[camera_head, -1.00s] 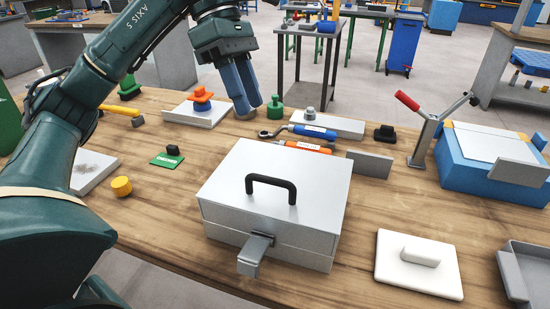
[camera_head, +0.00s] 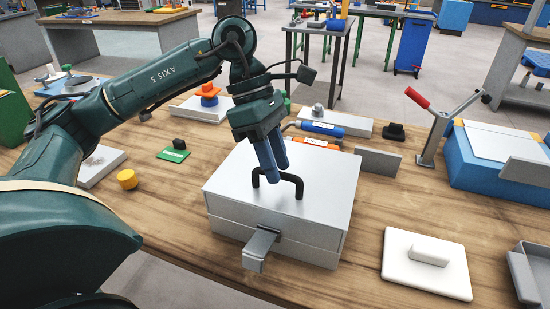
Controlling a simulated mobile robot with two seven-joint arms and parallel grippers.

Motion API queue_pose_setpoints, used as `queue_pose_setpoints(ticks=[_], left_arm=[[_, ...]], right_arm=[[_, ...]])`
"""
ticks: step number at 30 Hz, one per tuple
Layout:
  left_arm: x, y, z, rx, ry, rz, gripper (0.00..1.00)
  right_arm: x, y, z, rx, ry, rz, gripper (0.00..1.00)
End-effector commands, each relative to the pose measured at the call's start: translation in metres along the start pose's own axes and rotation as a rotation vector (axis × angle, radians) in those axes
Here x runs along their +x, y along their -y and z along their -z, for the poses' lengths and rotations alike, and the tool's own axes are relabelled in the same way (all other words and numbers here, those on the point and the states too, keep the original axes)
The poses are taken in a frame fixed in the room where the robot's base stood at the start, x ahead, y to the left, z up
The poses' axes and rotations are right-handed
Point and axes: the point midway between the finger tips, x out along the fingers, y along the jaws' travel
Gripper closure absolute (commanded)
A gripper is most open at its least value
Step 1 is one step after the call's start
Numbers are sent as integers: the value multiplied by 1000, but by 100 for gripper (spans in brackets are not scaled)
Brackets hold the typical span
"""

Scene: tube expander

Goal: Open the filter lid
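The filter box (camera_head: 235,218) is a light grey metal case with its lid (camera_head: 325,185) down flat on it. A black arched handle (camera_head: 297,186) stands on top of the lid. A grey latch (camera_head: 258,250) sticks out from the front side of the box. My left gripper (camera_head: 278,175), with two blue fingers pointing down, is at the middle of the handle and hides part of its bar. One fingertip looks in front of the bar and one behind it. I cannot tell whether they are closed on it. My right gripper is not in view.
A white plate with a raised grip (camera_head: 410,275) and a grey tray (camera_head: 528,270) lie at the right. A blue box (camera_head: 485,170) and a red-handled lever (camera_head: 425,105) stand behind them. A yellow knob (camera_head: 127,179) sits at the left. Bare wood lies in front of it.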

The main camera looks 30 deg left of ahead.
Motion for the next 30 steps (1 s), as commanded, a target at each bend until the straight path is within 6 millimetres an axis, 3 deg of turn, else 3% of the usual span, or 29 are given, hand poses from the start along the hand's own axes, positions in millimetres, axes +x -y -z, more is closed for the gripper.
queue_pose_setpoints(ticks=[8, 20, 30], left_arm=[[1, 0, 0, -1, 0, 0, 67], [1, 0, 0, 0, 0, 0, 100], [0, 0, 0, 0, 0, 0, 100]], right_arm=[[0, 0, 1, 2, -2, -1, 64], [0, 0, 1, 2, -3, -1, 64], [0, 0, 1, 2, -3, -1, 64]])
